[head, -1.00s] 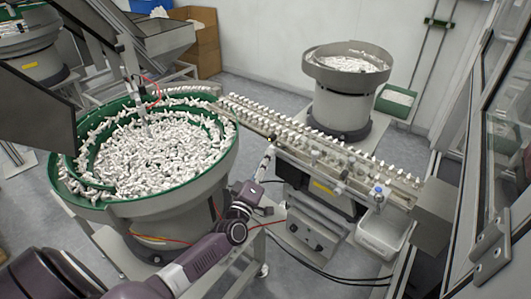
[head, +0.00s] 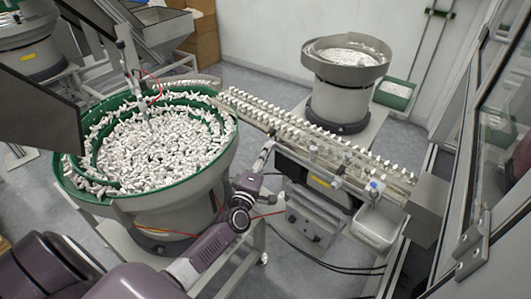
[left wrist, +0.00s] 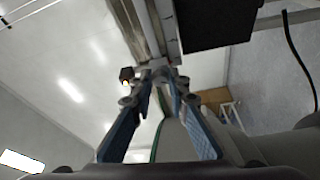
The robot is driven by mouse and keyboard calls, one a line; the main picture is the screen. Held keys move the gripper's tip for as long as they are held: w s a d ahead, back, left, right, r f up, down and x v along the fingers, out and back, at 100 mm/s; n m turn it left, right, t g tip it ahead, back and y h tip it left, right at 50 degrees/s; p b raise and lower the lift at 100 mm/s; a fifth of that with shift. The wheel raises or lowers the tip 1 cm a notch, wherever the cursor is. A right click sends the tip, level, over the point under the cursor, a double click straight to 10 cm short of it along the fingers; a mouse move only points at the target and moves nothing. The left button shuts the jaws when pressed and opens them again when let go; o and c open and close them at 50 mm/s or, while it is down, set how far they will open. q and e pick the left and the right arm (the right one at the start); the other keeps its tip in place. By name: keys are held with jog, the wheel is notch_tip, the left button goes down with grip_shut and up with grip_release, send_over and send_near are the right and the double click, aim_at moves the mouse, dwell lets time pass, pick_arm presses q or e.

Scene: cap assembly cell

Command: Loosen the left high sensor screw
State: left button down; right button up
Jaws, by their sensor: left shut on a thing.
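My left gripper (head: 268,147) reaches up to the near side of the linear feed rail (head: 325,158), just right of the large bowl. In the left wrist view its blue-sided fingers (left wrist: 157,76) converge near the underside of the rail. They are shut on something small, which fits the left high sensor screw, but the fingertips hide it. A small dark block with an orange light (left wrist: 127,76), apparently a sensor, sits just left of the fingertips. My right gripper is not in view.
The large green-rimmed bowl feeder (head: 222,160), full of white parts, stands close to my left arm. A smaller bowl feeder (head: 340,97) stands behind the rail. A white bin (head: 375,232) is below the rail's right end. A glass-panelled door (head: 500,140) borders the right.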

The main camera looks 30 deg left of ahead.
pick_arm(q)
jog(key=c, duration=1.8)
grip_release()
jog(key=shift+c, duration=0.2)
jog(key=v, duration=1.2)
jog(key=shift+f, duration=0.15)
jog(key=s+d+f+m+g+h+b, duration=0.1)
jog(key=s+d+f+m+g+b, duration=0.2)
jog(key=f, duration=1)
jog(key=s+d+f+m+g+h, duration=0.2)
jog(key=s+f+m, duration=0.35)
jog(key=f, duration=0.65)
jog(key=s+d+f+m+g+h+b, duration=0.1)
jog(key=s+d+f+m+g+b, duration=0.3)
jog(key=f, duration=0.9)
jog(key=s+f+m+g, duration=0.2)
jog(key=s+f, duration=0.5)
jog(key=s, duration=0.3)
jog(key=s+f+m+g+b, duration=0.1)
jog(key=s+f+m+g, duration=0.2)
jog(key=s+f, duration=0.4)
jog(key=s+f+m+g, duration=0.3)
jog(key=s+f, duration=0.4)
jog(key=s, duration=0.8)
jog(key=shift+d+f+b, duration=0.2)
jog(key=shift+d+b, duration=0.2)
jog(key=shift+d, duration=0.05)
